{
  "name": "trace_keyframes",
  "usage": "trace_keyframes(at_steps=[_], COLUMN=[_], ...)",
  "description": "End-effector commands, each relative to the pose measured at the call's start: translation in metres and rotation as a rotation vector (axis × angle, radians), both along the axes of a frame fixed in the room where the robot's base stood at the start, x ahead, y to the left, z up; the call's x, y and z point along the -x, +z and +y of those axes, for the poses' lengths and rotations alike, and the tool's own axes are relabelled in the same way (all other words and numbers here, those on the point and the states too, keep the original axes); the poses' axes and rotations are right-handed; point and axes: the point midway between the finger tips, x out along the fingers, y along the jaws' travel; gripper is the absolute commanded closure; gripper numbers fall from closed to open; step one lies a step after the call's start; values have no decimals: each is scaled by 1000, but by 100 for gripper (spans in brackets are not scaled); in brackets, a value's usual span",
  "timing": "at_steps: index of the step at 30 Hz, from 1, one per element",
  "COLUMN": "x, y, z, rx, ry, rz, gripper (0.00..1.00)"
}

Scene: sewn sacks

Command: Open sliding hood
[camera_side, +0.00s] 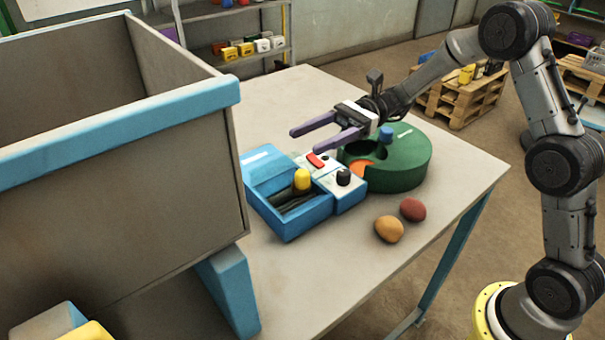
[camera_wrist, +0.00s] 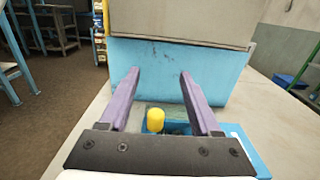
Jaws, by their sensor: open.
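A blue box (camera_side: 290,221) sits on the table, with a blue top section bearing a white label (camera_side: 257,158) and a dark recess beside it. A yellow knob (camera_side: 302,180) stands upright at the recess. I cannot tell for sure which part is the sliding hood. My gripper (camera_side: 307,140) is open and empty, with purple fingers above and behind the box, apart from it. In the wrist view the yellow knob (camera_wrist: 155,120) shows low between the open fingers (camera_wrist: 160,73); the blue box is partly hidden by the gripper.
A white panel with a red button (camera_side: 317,160) and black knob (camera_side: 344,177) adjoins the box. A green round container (camera_side: 405,172) stands right of it. Orange (camera_side: 389,229) and red (camera_side: 412,209) lumps lie in front. A large grey bin (camera_side: 110,190) with blue rim rises left.

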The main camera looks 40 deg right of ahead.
Motion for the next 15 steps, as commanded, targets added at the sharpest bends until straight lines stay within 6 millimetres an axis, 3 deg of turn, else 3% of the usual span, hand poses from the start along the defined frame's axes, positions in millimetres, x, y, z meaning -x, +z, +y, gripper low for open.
trace_keyframes(at_steps=[8, 15], x=[-1, -1], y=[-30, -72], z=[-3, -3], rx=[-1, -1], ry=[-6, -5], rz=[16, 15], gripper=[36, 36])
